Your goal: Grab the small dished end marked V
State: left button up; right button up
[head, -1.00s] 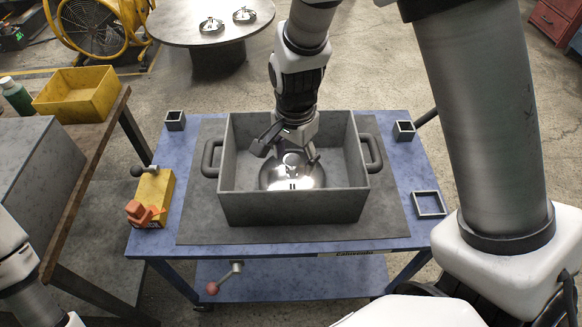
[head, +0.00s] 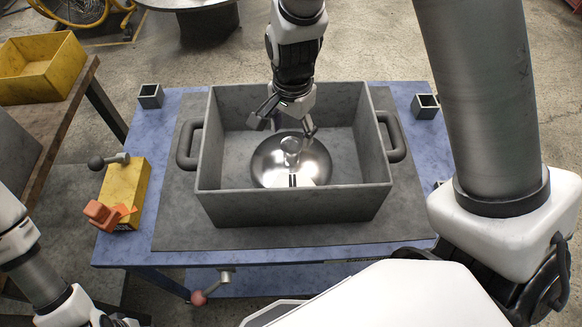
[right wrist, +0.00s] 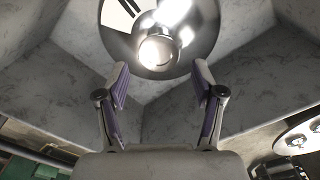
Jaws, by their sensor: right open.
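A shiny round dished end (head: 268,166) with a knob on top lies in the grey box (head: 290,208). Dark strokes mark its near side, but I cannot read them surely as V. It also shows at the top of the right wrist view (right wrist: 207,28). My right gripper (head: 282,130) reaches down into the box from the far side. Its fingers are spread and empty, close to the knob. In the right wrist view the open fingers (right wrist: 160,68) stand apart below the knob. My left arm shows at the lower left; its gripper is out of the picture.
The box walls stand around the dished end, with a handle on each side. A yellow block with an orange part (head: 122,195) stands left of the box on the blue table (head: 120,246). Small square holders (head: 426,106) stand near the far corners. A yellow bin (head: 40,68) is far left.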

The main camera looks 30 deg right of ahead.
aim_at(291, 145)
notch_tip(291, 145, down, 6)
jog(key=shift+s+a+f, duration=0.15)
jog(key=shift+f, duration=0.25)
jog(key=shift+r, duration=0.15)
grip_shut()
